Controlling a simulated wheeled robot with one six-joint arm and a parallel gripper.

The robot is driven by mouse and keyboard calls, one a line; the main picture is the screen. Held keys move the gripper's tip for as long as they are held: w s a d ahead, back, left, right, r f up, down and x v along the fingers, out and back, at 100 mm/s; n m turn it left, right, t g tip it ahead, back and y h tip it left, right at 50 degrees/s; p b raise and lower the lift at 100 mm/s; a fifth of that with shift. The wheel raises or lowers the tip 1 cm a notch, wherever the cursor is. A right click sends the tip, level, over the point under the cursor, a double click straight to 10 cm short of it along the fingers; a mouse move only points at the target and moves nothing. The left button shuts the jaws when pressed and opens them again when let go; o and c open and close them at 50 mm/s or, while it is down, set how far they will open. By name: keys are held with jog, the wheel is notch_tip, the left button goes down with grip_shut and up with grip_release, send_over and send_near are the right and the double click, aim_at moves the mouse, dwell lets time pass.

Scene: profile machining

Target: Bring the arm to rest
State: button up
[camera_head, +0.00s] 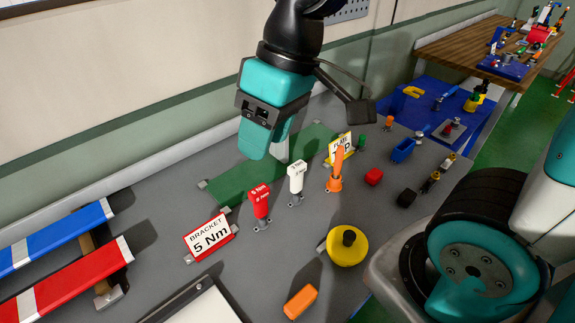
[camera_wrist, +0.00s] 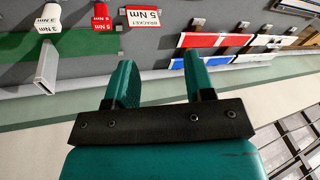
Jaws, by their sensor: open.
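My gripper (camera_head: 258,148) hangs above the back of the grey bench in the head view, its teal fingers pointing down. In the wrist view the two fingers of my gripper (camera_wrist: 160,75) stand apart with nothing between them. A pale upright profile (camera_head: 283,148) stands on the green mat (camera_head: 235,183), partly hidden behind my gripper. In the wrist view the profile (camera_wrist: 47,70) is left of the fingers, apart from them.
A red tool (camera_head: 260,202), a white tool (camera_head: 296,177) and an orange tool (camera_head: 335,172) stand in front of the mat. A bracket sign (camera_head: 211,238) and a yellow round thing (camera_head: 347,250) are nearer. Blue (camera_head: 60,238) and red (camera_head: 70,282) bars lie left.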

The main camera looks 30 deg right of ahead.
jog(key=s, duration=0.7)
jog(key=shift+a+f+n+g+y, duration=0.3)
jog(key=shift+a+f, duration=0.15)
notch_tip(320, 180, down, 6)
jog(key=b, duration=0.6)
jog(key=shift+f+b, duration=0.25)
jog(key=shift+b, duration=0.05)
jog(key=shift+w, duration=0.1)
